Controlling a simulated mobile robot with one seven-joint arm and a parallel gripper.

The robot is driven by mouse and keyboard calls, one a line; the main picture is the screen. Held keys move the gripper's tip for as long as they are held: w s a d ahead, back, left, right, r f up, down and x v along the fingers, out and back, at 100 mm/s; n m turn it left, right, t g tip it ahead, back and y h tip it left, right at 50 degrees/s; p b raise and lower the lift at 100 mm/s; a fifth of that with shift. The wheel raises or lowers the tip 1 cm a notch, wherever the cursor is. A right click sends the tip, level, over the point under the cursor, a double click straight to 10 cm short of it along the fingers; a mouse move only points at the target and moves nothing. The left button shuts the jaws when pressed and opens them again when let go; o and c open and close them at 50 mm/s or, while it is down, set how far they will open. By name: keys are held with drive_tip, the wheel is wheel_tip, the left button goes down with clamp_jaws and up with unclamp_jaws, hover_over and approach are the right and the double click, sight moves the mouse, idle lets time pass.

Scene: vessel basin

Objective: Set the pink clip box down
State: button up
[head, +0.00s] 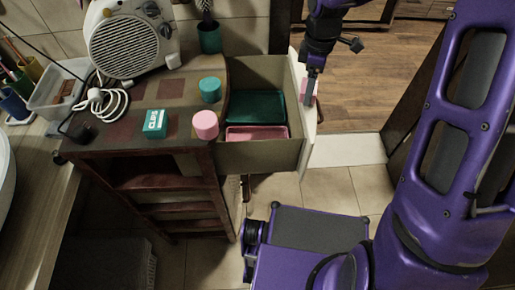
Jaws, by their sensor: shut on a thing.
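My gripper (310,98) is at the drawer's front panel, on the right side of the open drawer (262,72). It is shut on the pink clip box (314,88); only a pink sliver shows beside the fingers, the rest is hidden. I cannot tell how far it is above or beyond the panel. Inside the drawer are a teal tray (254,106) at the back and a pink tray (257,132) nearer. Both look empty. A teal box marked CLIPS (155,122) lies on the cabinet top.
On the cabinet top (178,92) are a teal round tin (210,89), a pink round tin (205,124), a white fan heater (130,40) and a coiled white cord (108,104). A dark green pot (209,38) stands behind. Tiled floor (330,190) is open right of the cabinet.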

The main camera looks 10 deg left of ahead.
sight(272, 134)
drive_tip(key=s+a+n+b, duration=0.1)
drive_tip(key=s+a+n, duration=0.2)
drive_tip(key=a+n, duration=0.9)
drive_tip(key=d+f+n+b, duration=0.1)
drive_tip(key=f, duration=0.5)
drive_tip(key=d+f+n+b, duration=0.1)
drive_tip(key=f, duration=0.5)
drive_tip(key=d+f+n+b, duration=0.1)
drive_tip(key=f, duration=0.5)
drive_tip(key=shift+d+f+n, duration=0.15)
drive_tip(key=shift+d+n, duration=0.2)
drive_tip(key=shift+n, duration=0.05)
drive_tip(key=shift+f, duration=0.1)
drive_tip(key=shift+f+b, duration=0.15)
drive_tip(key=shift+b, duration=0.15)
drive_tip(key=o, duration=1.2)
wheel_tip(272, 134, up, 12)
drive_tip(key=shift+r+p, duration=0.25)
drive_tip(key=shift+p, duration=1)
